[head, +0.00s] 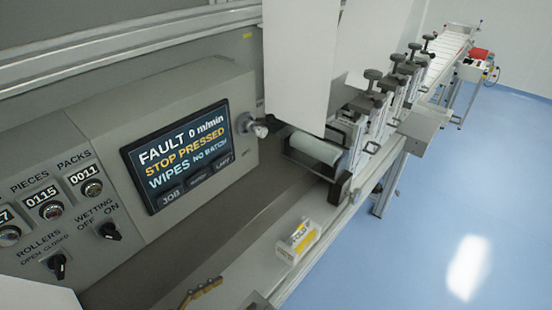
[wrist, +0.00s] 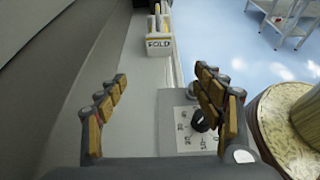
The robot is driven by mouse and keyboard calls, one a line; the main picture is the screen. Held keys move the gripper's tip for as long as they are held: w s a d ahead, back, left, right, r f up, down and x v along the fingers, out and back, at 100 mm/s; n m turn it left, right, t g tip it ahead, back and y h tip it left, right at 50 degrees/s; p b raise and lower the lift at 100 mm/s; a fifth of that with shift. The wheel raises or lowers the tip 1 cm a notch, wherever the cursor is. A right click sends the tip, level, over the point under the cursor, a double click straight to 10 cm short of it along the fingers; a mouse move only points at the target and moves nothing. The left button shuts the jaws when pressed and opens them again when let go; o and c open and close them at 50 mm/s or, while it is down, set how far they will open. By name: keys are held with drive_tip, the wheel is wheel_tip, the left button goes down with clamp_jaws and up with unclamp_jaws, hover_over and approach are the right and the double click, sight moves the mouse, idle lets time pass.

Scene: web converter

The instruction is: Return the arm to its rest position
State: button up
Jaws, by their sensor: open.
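My gripper (wrist: 160,88) is open, with its two tan-padded fingers wide apart and nothing between them. In the head view only part of my gripper (head: 228,294) shows at the bottom edge, low over the machine's front ledge. A small white box marked FOLD (wrist: 159,46) stands on the ledge beyond the fingertips, apart from them. The same box (head: 298,242) is to the right of my gripper in the head view. Most of my arm is out of sight.
A dial knob (wrist: 201,121) on a white plate lies below the right finger. A large roll (wrist: 288,125) is close on the right. The control panel screen (head: 180,155) reads FAULT, STOP PRESSED. The blue floor (head: 430,210) is clear on the right.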

drive_tip(key=w+d+r+m+g+y, duration=0.1)
drive_tip(key=d+r+m+y, duration=0.3)
drive_tip(key=d+m, duration=1)
drive_tip(key=d+r+m+g+y, duration=0.3)
drive_tip(key=d+r+m+y, duration=0.1)
drive_tip(key=d+m, duration=0.9)
drive_tip(key=d+r, duration=0.1)
drive_tip(key=d, duration=0.1)
drive_tip(key=shift+w+d+r+m+g+y, duration=0.3)
drive_tip(key=shift+w+r+m+y, duration=0.05)
drive_tip(key=shift+m+y, duration=0.05)
